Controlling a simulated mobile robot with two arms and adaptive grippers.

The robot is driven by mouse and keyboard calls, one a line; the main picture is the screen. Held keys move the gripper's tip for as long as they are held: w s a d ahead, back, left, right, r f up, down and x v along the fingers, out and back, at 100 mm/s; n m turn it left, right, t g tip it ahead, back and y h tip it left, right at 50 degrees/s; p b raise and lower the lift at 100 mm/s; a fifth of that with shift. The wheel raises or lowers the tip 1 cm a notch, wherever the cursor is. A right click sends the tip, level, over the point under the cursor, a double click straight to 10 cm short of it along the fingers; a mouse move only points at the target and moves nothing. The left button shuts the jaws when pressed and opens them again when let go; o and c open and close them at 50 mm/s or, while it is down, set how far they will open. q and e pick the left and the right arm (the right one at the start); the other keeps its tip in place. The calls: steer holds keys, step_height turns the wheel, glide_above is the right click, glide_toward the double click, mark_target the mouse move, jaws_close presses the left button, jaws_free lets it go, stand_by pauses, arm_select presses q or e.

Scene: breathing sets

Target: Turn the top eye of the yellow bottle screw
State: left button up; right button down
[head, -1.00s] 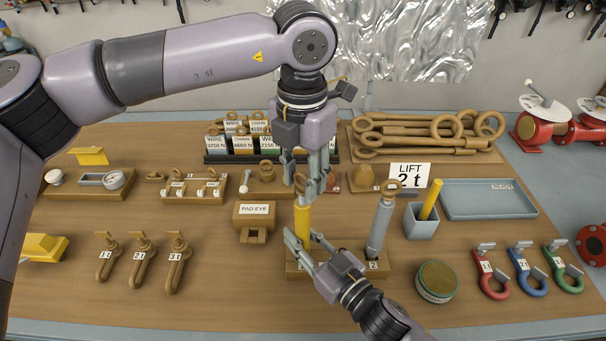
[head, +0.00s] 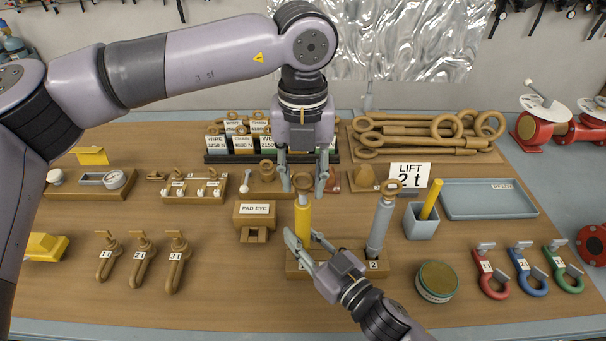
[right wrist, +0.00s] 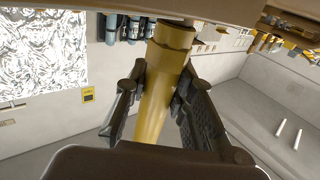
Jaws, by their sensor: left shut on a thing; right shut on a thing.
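The yellow bottle screw (head: 303,222) stands upright in the left place of a brown stand (head: 298,269). Its brown top eye (head: 303,183) shows between the two fingers of my left gripper (head: 303,186), which points straight down and is shut on the eye from both sides. My right gripper (head: 302,246) comes from the lower right and is shut on the yellow body below. In the right wrist view the yellow body (right wrist: 157,100) runs between the dark fingers of my right gripper (right wrist: 160,95). A grey bottle screw (head: 381,226) stands in the place marked 2.
A "LIFT 2 t" sign (head: 409,176) stands behind the grey screw. A blue-grey cup (head: 421,222) and a round tin (head: 436,281) are to the right. A pad eye block (head: 254,215) is to the left.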

mark_target(302, 172)
arm_select(q)
steer(key=shift+f+n, duration=0.25)
steer(key=shift+n, duration=0.15)
stand_by(1.9)
steer(key=o, duration=1.2)
steer(key=shift+r, duration=0.15)
steer(key=shift+c, duration=0.2)
step_height(302, 172, up, 12)
steer(key=shift+c, duration=0.4)
